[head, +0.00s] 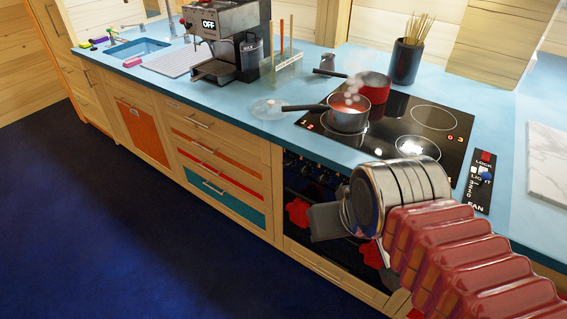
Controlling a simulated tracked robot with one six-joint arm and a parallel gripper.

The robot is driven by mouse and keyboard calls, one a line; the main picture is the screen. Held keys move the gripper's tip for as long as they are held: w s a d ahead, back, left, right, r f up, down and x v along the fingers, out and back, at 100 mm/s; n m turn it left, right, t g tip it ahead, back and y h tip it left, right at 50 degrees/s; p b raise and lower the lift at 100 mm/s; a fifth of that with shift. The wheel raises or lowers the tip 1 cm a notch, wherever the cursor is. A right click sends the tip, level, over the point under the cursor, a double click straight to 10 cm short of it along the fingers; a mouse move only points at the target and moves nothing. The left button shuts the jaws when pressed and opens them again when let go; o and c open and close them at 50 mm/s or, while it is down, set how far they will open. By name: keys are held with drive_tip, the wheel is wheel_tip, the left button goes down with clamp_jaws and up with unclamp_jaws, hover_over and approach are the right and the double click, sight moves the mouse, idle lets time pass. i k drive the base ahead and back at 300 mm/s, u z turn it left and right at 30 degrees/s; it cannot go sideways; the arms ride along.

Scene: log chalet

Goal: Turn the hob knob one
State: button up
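The black glass hob (395,145) is set in the blue worktop and carries two steaming pans, a steel one (347,118) and a red one (375,86). Small red digits glow at its left and right edges. Below it, the dark oven front (305,178) has a row of small, dim shapes along its top that may be knobs. Two red lobed shapes, one at the left (297,213) and one further right (372,254), show on this front. I cannot tell which is knob one. My gripper (325,221) is in front of the oven, between these shapes; its fingers are indistinct. My wrist hides part of the front.
A glass lid (267,108) lies left of the hob, and the steel pan's handle points left over the worktop. A panel with a red switch (485,158) is right of the hob. A coffee machine (226,38) stands further left. The blue floor (120,220) is clear.

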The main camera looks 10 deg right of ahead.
sight(287, 162)
drive_tip(key=z, duration=0.05)
drive_tip(key=k, duration=0.65)
drive_tip(key=u, duration=0.35)
drive_tip(key=i, duration=0.8)
drive_tip(key=u, duration=0.8)
drive_tip(key=i, duration=0.4)
drive_tip(key=u, duration=0.2)
